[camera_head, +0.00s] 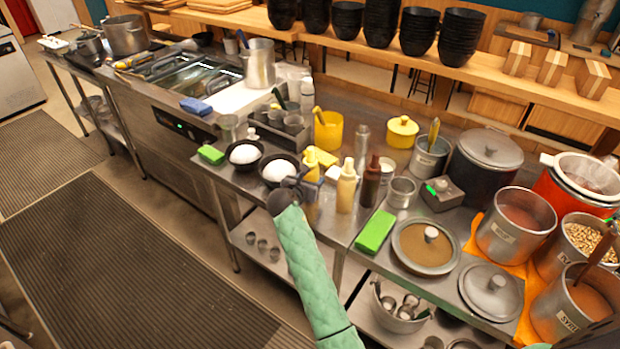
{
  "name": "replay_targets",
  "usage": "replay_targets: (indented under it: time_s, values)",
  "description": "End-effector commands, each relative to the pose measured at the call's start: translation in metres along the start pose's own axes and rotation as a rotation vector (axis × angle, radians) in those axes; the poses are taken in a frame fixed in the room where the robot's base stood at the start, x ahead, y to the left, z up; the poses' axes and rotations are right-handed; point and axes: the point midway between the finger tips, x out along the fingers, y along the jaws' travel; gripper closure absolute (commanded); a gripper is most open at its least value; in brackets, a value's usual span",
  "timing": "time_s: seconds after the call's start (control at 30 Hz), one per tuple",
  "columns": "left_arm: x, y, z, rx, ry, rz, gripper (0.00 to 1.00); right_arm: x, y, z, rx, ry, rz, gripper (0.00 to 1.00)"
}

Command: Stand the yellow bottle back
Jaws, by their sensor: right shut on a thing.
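The yellow bottle (311,170) stands about upright at the front edge of the steel counter (347,222), just left of a cream bottle (346,186). My right gripper (301,182), at the end of a green-sleeved arm, is shut on the yellow bottle from the front left. The dark jaws hide part of the bottle, and I cannot tell whether its base touches the counter. My left gripper is out of view.
A brown bottle (371,182) stands right of the cream one. Two dark bowls with white contents (277,171) are to the left. Lidded pots (488,158) crowd the right.

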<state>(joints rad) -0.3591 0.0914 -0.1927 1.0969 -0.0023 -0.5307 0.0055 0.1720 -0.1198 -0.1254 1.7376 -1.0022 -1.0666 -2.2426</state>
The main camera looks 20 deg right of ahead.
Motion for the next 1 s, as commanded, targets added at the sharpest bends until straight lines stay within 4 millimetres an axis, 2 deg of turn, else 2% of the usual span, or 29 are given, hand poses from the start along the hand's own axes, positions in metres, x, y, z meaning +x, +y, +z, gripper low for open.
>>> replay_targets:
  time_s: [0.37,0.4,0.5,0.87,1.0]
  values:
    - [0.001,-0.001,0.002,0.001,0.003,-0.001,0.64,0.001,0.0,-0.002,0.001,-0.001,0.001,0.63]
    - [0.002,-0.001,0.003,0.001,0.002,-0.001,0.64,0.001,0.0,-0.003,0.001,0.0,0.001,0.44]
    - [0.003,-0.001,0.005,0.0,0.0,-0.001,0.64,0.001,0.0,-0.003,0.001,0.0,0.0,0.27]
    - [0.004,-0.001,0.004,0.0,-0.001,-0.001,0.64,0.0,0.0,-0.001,0.002,0.0,0.001,0.27]
    - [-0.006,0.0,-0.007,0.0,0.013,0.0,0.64,0.0,0.0,0.004,0.0,0.0,0.0,0.27]
